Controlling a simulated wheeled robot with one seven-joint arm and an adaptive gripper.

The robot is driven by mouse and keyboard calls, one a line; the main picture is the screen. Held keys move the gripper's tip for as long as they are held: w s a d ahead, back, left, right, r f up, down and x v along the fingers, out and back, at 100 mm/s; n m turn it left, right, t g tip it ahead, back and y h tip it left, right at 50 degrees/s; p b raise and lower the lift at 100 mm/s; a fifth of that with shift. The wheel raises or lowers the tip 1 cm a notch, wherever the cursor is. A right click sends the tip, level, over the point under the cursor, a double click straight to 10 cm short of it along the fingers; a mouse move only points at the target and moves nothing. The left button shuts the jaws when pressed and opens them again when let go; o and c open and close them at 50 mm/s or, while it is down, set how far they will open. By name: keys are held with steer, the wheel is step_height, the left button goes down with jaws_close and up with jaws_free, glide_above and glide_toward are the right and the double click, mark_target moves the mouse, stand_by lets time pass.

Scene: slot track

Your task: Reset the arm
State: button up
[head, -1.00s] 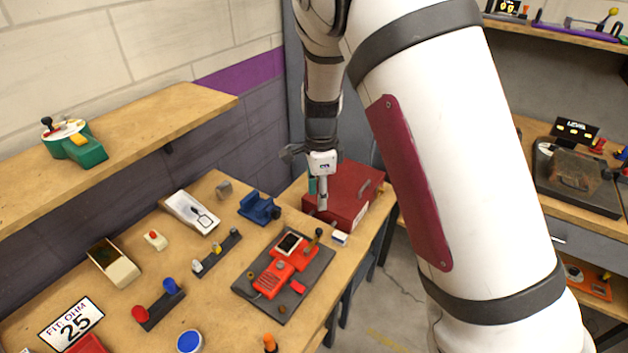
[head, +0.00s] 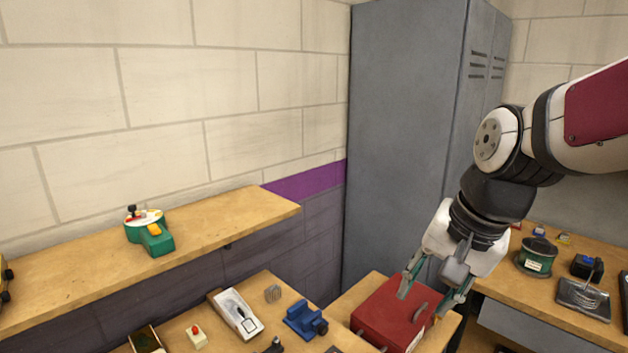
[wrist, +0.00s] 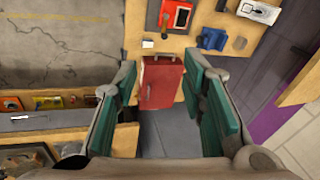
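My gripper (head: 436,290) hangs over the red toolbox (head: 385,318) in the head view, its fingers pointing down. In the wrist view, my gripper (wrist: 165,110) has its two green-padded fingers spread wide apart with nothing held between them. The red toolbox (wrist: 162,82) shows in the gap between the fingers, farther off than the fingertips. In the head view the right finger overlaps the toolbox's right side; I cannot tell whether it touches. My arm reaches in from the right.
A grey locker (head: 405,130) stands behind the arm. A wooden shelf (head: 60,277) on the left bears a green device (head: 152,237). A blue vise (head: 305,320) and a white device (head: 236,311) lie on the bench. A right-hand bench (head: 525,285) holds a spool (head: 535,258).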

steer(key=s+d+r+n+t, duration=0.1)
steer(key=s+n, duration=0.2)
steer(key=s, duration=0.3)
steer(key=s+d+r+n+t+h, duration=0.1)
steer(key=s+r+n, duration=0.1)
steer(key=s+n, duration=0.2)
steer(key=shift+s+d+r+h, duration=0.25)
steer(key=shift+s+d+h, duration=0.05)
steer(key=shift+s, duration=0.65)
steer(key=shift+a, duration=0.1)
